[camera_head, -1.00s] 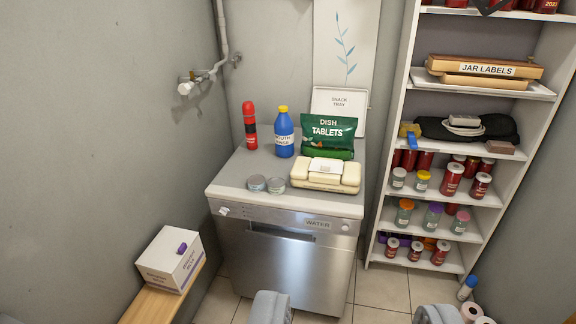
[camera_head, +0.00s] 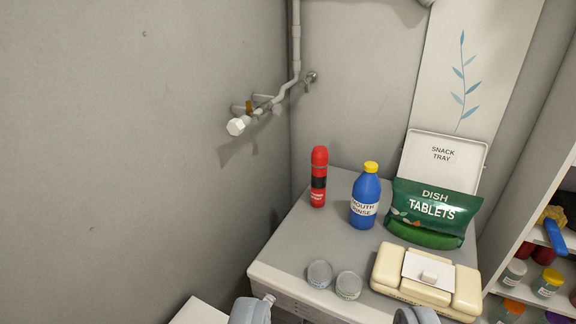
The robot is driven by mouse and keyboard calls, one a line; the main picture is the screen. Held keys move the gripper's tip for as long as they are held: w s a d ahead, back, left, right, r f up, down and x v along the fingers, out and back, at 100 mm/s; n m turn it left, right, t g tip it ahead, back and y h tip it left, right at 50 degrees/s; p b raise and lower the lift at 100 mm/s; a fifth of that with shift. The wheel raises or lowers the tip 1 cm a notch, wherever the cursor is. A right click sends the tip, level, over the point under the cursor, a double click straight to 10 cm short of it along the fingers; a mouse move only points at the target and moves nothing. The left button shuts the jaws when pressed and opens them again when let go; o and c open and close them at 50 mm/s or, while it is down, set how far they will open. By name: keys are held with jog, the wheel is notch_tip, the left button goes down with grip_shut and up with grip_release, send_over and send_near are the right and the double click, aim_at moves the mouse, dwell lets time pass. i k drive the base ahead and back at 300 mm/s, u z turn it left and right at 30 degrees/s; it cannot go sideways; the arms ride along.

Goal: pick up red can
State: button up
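The red can (camera_head: 318,177) is a tall spray can with a black band. It stands upright at the back left of the grey counter top (camera_head: 302,238), left of the blue mouth rinse bottle (camera_head: 365,190). My gripper (camera_head: 334,316) shows at the bottom edge as two grey fingers set wide apart, with nothing seen between them. It is open, in front of and below the can in the picture, apart from it. The lower part of the fingers is cut off by the frame.
Two small round tins (camera_head: 319,274) sit at the counter's front. A cream case (camera_head: 427,283), a green dish tablets bag (camera_head: 434,212) and a snack tray (camera_head: 468,155) stand to the right. A white wall valve (camera_head: 238,125) and pipe jut out at left. A shelf (camera_head: 541,235) stands at right.

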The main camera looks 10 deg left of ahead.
aim_at(319, 178)
jog(key=u, duration=0.2)
jog(key=i, duration=1.2)
jog(key=u, duration=0.2)
